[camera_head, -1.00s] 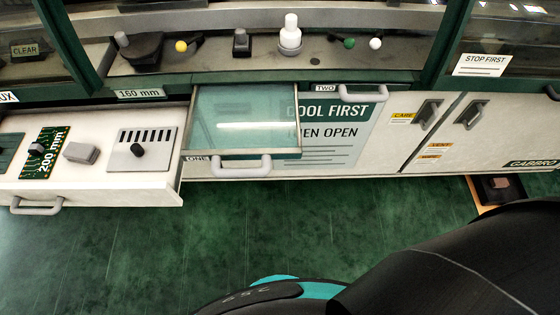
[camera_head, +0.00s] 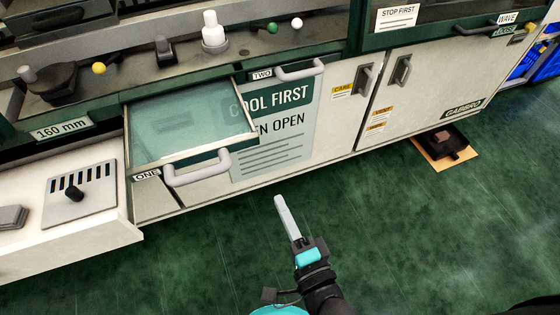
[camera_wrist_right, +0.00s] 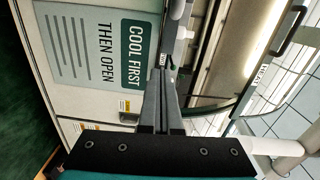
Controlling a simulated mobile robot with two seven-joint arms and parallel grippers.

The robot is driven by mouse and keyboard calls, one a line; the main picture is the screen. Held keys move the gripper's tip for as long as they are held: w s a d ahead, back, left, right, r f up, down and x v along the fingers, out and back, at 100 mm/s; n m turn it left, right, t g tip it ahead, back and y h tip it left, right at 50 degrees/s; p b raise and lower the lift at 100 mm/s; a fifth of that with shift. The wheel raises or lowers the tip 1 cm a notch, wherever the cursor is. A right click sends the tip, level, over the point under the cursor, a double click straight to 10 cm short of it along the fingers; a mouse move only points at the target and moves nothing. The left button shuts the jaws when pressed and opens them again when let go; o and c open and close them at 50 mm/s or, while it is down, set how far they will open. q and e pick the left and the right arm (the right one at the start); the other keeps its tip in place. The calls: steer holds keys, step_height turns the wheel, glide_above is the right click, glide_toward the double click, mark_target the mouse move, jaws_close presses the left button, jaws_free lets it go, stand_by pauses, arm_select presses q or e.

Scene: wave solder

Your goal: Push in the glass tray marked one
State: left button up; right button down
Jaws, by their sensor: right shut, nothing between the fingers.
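The glass tray marked ONE (camera_head: 190,118) stands pulled out from the bench front, with its grey bar handle (camera_head: 197,172) on the front edge beside the ONE label (camera_head: 146,174). My right gripper (camera_head: 283,208) is shut and empty, in front of the cabinet and to the right of that handle, apart from it. In the right wrist view its closed fingers (camera_wrist_right: 160,90) point towards the bench front, near the COOL FIRST sign (camera_wrist_right: 110,50). The tray marked ONE is not clearly visible in the wrist view. My left gripper is not in view.
A white drawer (camera_head: 70,235) also stands open at the left. The handle marked TWO (camera_head: 300,70) is flush at the bench front. Cabinet doors with handles (camera_head: 402,70) are shut. A dark object on a board (camera_head: 447,148) lies on the green floor. The floor in front is clear.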

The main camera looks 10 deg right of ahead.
steer(key=r, duration=0.1)
steer(key=b, duration=0.2)
glide_toward(256, 142)
steer(key=shift+m+t+h, duration=0.3)
steer(key=shift+m, duration=0.1)
steer(key=x, duration=0.6)
steer(key=shift+w+a+f, duration=0.1)
steer(key=shift+w+a, duration=0.2)
